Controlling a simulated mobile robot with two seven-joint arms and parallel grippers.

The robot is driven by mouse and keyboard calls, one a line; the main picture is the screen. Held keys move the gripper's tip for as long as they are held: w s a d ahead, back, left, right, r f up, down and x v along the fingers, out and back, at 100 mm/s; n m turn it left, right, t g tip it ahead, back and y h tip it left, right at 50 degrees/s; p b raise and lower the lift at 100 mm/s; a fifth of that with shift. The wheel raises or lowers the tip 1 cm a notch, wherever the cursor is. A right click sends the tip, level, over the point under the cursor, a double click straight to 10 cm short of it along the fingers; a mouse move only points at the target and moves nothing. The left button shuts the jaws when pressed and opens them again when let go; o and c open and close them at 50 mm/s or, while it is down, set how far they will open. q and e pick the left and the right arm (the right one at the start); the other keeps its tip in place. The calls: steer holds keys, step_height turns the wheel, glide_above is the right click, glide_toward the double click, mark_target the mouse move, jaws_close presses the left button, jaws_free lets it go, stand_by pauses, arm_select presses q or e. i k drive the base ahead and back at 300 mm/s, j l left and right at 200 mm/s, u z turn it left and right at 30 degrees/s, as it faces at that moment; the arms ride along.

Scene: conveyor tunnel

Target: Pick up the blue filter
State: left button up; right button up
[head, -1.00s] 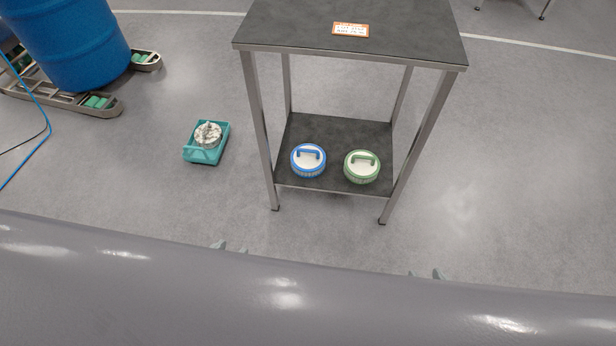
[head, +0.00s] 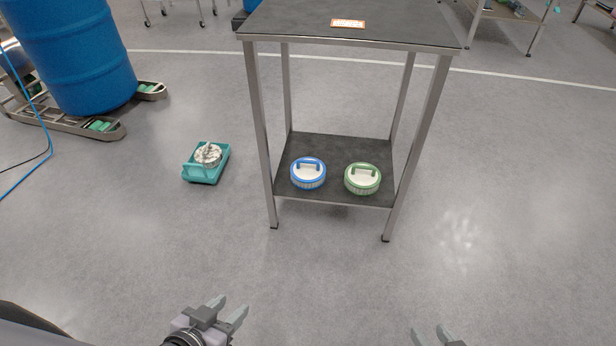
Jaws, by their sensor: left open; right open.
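The blue filter (head: 308,174) is a round white filter with a blue rim and blue top handle. It sits upright on the left of the lower shelf (head: 338,150) of a metal-legged table. A similar green filter (head: 363,179) stands just to its right, with a small gap between them. My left gripper (head: 226,306) is open and empty at the bottom, nearer to me than the table and left of the filter.
The dark table top (head: 350,22) overhangs the shelf, and its front legs flank the filters. A teal tray (head: 206,174) holding a white-and-grey part lies on the floor to the left. A blue barrel (head: 72,55) stands on a low metal frame at far left. Floor in front is clear.

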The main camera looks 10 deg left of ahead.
mark_target(307, 173)
steer(key=z, duration=0.35)
steer(key=i+j+z, duration=0.1)
steer(key=j+z, duration=0.5)
steer(key=z, duration=0.15)
steer(key=j+z, duration=0.5)
steer(key=j, duration=1.85)
steer(key=k+j, duration=0.15)
steer(key=j, duration=0.6)
steer(key=i+l, duration=0.75)
steer(key=l+z, duration=0.05)
